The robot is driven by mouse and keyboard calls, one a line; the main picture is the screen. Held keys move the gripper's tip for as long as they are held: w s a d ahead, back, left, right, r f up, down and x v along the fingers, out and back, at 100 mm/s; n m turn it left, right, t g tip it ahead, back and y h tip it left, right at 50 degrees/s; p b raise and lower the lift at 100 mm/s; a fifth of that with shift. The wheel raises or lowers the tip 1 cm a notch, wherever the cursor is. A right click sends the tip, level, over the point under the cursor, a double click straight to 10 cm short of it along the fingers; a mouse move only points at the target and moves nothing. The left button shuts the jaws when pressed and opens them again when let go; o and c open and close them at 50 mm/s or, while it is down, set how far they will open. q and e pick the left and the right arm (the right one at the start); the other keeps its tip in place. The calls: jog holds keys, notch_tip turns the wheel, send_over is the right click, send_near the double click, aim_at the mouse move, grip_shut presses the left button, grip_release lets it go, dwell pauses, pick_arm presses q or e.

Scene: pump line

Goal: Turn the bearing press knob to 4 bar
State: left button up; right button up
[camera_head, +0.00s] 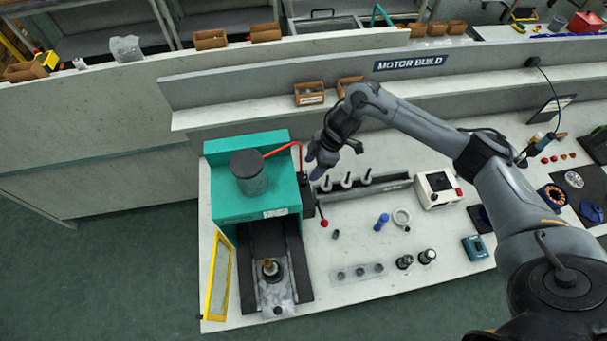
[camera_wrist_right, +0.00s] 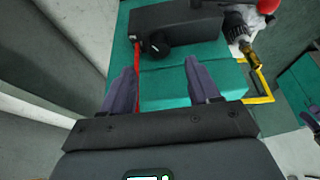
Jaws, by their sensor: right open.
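The bearing press (camera_head: 225,205) is a teal machine at the left of the bench with a dark cylinder (camera_head: 248,172) on top. In the right wrist view its teal body (camera_wrist_right: 180,80) lies below a dark box (camera_wrist_right: 180,20). A small black knob (camera_wrist_right: 155,47) sits at the box's lower edge, beside a red hose (camera_wrist_right: 139,65). My right gripper (camera_head: 316,166) is at the press's right side. Its two fingers (camera_wrist_right: 162,66) are open and empty, with the knob beyond their tips, apart from them. The knob's scale cannot be read. My left gripper is not in view.
A lever with a red ball (camera_head: 323,223) sticks out at the press's right side. A yellow guard frame (camera_head: 219,275) stands at its front left. A rack (camera_head: 365,190) with several upright parts is close right of the gripper. Bench space between small parts is free.

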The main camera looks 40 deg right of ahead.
aim_at(303, 179)
jog(key=shift+p+x, duration=0.3)
jog(key=shift+x, duration=3.2)
jog(key=shift+w, duration=0.1)
jog(key=shift+c, duration=0.4)
